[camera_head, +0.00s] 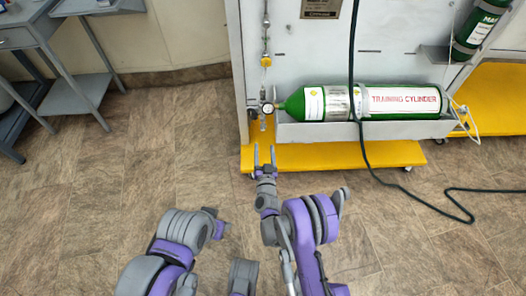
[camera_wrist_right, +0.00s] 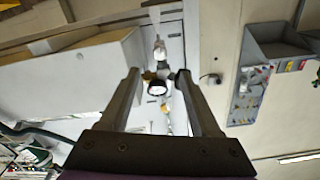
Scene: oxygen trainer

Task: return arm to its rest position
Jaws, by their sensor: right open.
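My right gripper (camera_head: 265,154) is open and empty in the head view, its two fingers pointing at the trainer panel just below the round gauge (camera_head: 268,108). In the right wrist view the fingers (camera_wrist_right: 155,88) stand apart, and the dark-faced gauge (camera_wrist_right: 157,88) shows between them, beyond the tips.
The yellow base (camera_head: 330,156) sticks out below the tray. A dark hose (camera_head: 362,150) hangs across the cylinder and runs over the floor to the right. A grey cart (camera_head: 76,92) stands at upper left. The floor (camera_head: 130,150) between the cart and the panel is clear.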

